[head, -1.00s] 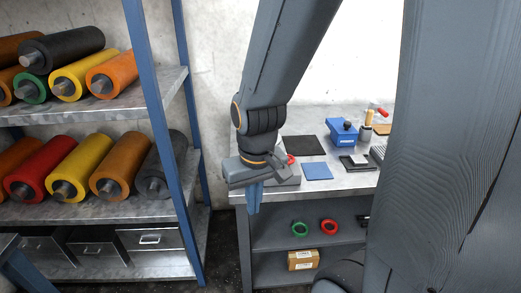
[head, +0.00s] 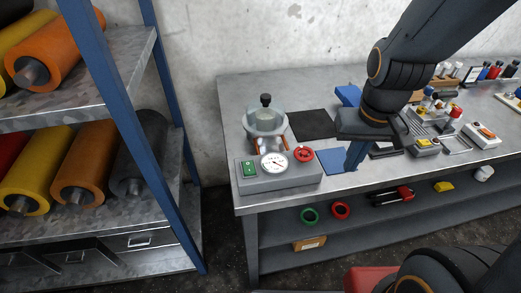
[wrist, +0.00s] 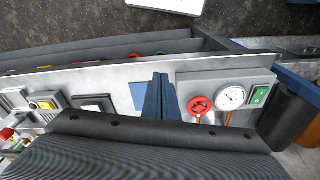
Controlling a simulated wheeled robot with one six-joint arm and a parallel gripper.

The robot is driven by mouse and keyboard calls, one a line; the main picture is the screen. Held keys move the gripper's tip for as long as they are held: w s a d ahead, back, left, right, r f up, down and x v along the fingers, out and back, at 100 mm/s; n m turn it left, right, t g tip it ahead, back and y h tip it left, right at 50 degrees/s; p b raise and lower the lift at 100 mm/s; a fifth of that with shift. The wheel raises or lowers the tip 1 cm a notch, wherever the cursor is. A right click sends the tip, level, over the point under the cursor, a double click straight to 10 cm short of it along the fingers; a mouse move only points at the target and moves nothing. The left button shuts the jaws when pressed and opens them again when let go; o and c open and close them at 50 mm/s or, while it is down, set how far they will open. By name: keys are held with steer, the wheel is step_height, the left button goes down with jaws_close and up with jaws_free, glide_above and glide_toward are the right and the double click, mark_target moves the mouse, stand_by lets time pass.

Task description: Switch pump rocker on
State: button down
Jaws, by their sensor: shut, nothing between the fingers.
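The pump unit (head: 285,182) is a grey box at the left front corner of the workbench. On its face are a green rocker switch (head: 249,169), a round white gauge (head: 274,163) and a red round knob (head: 304,154). In the wrist view the green rocker (wrist: 259,96) is at the right, past the gauge (wrist: 231,97) and red knob (wrist: 200,105). My gripper (head: 354,158) is shut and empty, pointing down over the bench, right of the pump unit and apart from it. In the wrist view its fingertips (wrist: 158,80) lie left of the red knob.
A glass-like vessel with a black knob (head: 265,100) stands behind the pump box. A black mat (head: 313,125) and a blue mat (head: 336,161) lie on the bench. More devices crowd the bench at right. A blue-post shelf with coloured rollers (head: 84,177) stands left.

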steer(key=shift+a, duration=0.1)
step_height(320, 180, up, 10)
steer(key=n+g+b, duration=0.3)
steer(key=n, duration=1.8)
glide_above(249, 171)
steer(key=w, duration=0.2)
steer(key=shift+w+a, duration=0.15)
steer(key=shift+a, duration=0.1)
steer(key=shift+f, duration=0.15)
steer(key=f+p, duration=0.1)
steer(key=f, duration=0.3)
steer(key=s+f+p, duration=0.1)
steer(key=f, duration=0.4)
steer(key=s+f+p, duration=0.1)
steer(key=f, duration=0.3)
steer(key=shift+d+f, duration=0.25)
steer(key=shift+f, duration=0.15)
